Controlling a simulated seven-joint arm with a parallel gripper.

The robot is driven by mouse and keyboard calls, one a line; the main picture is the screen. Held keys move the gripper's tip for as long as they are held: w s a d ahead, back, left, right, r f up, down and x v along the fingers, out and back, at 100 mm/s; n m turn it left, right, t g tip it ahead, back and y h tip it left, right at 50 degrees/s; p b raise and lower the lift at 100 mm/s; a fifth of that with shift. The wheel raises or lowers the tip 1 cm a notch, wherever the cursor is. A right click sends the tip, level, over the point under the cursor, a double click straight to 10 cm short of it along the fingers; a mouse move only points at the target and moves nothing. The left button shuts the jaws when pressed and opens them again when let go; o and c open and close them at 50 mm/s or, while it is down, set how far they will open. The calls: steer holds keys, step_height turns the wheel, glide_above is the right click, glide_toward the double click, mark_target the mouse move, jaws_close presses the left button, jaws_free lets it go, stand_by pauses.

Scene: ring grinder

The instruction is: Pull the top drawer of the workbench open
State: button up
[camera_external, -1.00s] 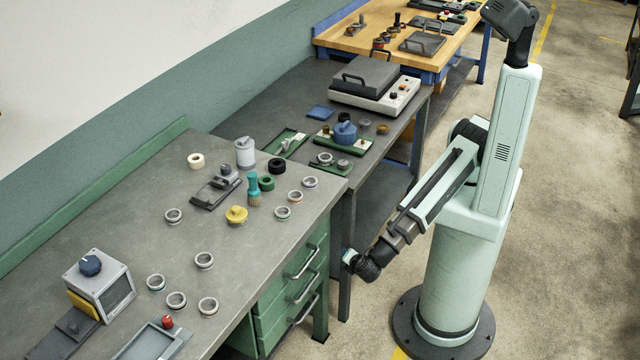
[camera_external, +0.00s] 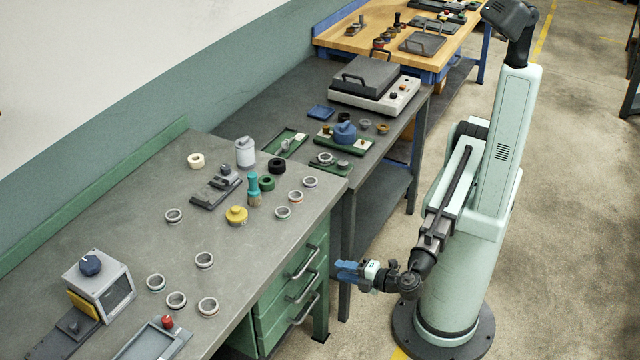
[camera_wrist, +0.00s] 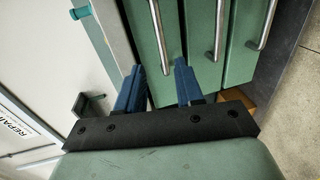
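The top drawer (camera_external: 290,276) is the uppermost of three green drawers under the grey workbench (camera_external: 130,210) and looks closed. Its metal bar handle (camera_external: 303,263) faces my arm. In the wrist view the same handle (camera_wrist: 160,35) is the leftmost of three bars, beyond my fingers. My gripper (camera_external: 352,272) is out in front of the drawers, to the right of the handle and apart from it. In the wrist view my gripper (camera_wrist: 158,84) has its two blue fingers spread with nothing between them.
Two lower drawer handles (camera_external: 303,288) (camera_external: 305,309) sit below the top one. Rings, a brush (camera_external: 254,186) and a grinder box (camera_external: 100,282) stand on the workbench. A second dark table (camera_external: 285,95) adjoins it. Floor in front of the drawers is clear.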

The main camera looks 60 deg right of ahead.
mark_target(310, 263)
steer(key=x, duration=1.2)
steer(key=shift+w, duration=0.35)
jaws_close()
